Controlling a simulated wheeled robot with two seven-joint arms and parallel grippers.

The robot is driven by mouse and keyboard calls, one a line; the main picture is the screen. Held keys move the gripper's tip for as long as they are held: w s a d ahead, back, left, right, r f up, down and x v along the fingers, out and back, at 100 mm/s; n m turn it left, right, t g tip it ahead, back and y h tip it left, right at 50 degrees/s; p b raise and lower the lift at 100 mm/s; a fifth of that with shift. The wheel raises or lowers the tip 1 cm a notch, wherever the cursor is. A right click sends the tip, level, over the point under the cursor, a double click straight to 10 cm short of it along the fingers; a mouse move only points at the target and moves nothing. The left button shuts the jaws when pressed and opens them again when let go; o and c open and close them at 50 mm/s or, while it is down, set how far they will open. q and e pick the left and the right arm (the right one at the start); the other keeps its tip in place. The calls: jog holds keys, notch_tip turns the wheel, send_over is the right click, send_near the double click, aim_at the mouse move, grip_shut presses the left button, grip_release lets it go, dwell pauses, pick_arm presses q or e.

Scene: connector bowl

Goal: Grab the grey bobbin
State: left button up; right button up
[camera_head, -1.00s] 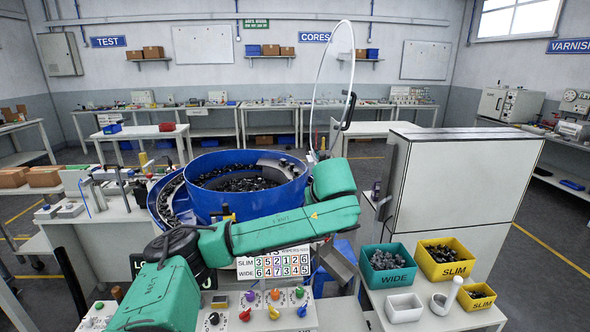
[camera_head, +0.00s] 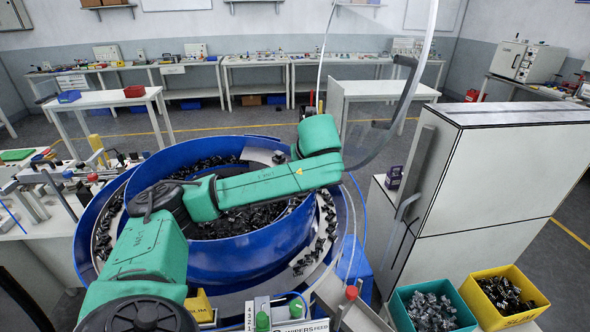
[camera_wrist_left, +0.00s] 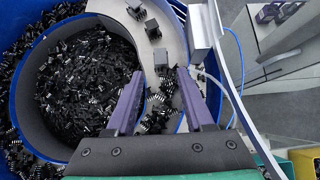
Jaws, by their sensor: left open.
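In the left wrist view, my left gripper (camera_wrist_left: 160,74) is open, its two purple fingers pointing up the picture over the bowl's pale track. Two similar dark parts (camera_wrist_left: 152,29) lie farther up the track. My right gripper is in neither view.
Black connectors (camera_wrist_left: 85,85) fill the bowl's middle, and several lie between the fingers. A grey cabinet (camera_head: 475,190) stands right of the bowl. A teal bin (camera_head: 400,318) and a yellow bin (camera_head: 530,295) stand at front right. A curved pale strip rises beside the bowl.

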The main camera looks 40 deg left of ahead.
pick_arm(q)
jog(key=p+x, duration=0.1)
jog(key=x, duration=0.1)
jog(key=p+x, duration=0.1)
jog(key=x, duration=0.1)
jog(key=shift+s+f+p, duration=0.15)
jog(key=shift+f+p, duration=0.15)
jog(key=shift+f, duration=0.05)
jog(key=p+x, duration=0.2)
jog(key=x, duration=0.4)
jog(key=shift+w+a, duration=0.2)
jog(key=shift+w, duration=0.1)
jog(key=shift+f, duration=0.25)
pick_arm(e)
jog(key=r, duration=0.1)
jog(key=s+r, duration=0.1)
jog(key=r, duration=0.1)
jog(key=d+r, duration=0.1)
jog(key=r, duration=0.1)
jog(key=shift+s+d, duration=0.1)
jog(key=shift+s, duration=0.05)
pick_arm(q)
jog(key=shift+f, duration=0.1)
grip_shut()
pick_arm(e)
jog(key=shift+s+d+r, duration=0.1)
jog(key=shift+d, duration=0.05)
